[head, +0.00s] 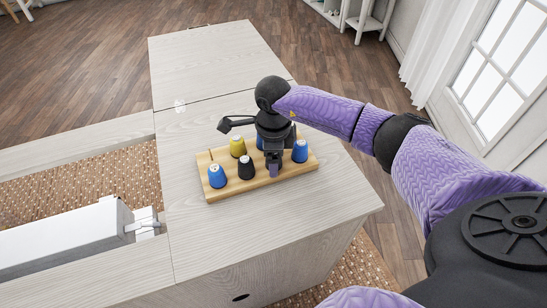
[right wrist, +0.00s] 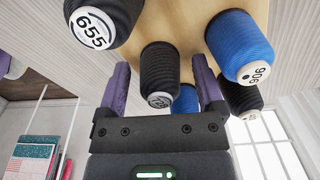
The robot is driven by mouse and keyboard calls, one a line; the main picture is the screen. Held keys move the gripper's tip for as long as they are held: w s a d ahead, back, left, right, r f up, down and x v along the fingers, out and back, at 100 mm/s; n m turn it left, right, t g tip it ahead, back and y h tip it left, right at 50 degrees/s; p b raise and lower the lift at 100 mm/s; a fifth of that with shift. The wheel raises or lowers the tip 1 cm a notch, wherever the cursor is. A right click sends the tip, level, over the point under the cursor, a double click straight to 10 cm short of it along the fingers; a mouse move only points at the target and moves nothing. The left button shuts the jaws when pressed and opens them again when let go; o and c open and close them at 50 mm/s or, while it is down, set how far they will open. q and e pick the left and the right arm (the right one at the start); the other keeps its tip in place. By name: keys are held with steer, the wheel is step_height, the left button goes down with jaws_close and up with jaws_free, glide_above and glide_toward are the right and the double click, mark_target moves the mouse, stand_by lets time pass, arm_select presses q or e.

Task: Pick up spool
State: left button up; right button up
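A wooden rack (head: 225,191) on the cabinet top holds several spools. In the head view, a blue spool (head: 217,177), a yellow spool (head: 238,146) and a black spool (head: 246,168) stand left of my right gripper (head: 273,166), and another blue spool (head: 300,151) stands right of it. My right gripper reaches down over the rack and hides part of it. In the right wrist view, its fingers are spread on either side of a black spool (right wrist: 160,70), with gaps showing at both sides. My left gripper is out of view.
In the right wrist view, a black spool marked 655 (right wrist: 100,22) and a blue spool marked 906 (right wrist: 240,48) flank the fingers closely. A white machine (head: 65,240) lies at the left. The cabinet top (head: 205,60) behind the rack is clear.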

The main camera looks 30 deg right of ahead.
steer(key=c, duration=0.9)
jaws_close()
step_height(320, 180, up, 9)
steer(key=p, duration=0.3)
steer(key=shift+r, duration=0.55)
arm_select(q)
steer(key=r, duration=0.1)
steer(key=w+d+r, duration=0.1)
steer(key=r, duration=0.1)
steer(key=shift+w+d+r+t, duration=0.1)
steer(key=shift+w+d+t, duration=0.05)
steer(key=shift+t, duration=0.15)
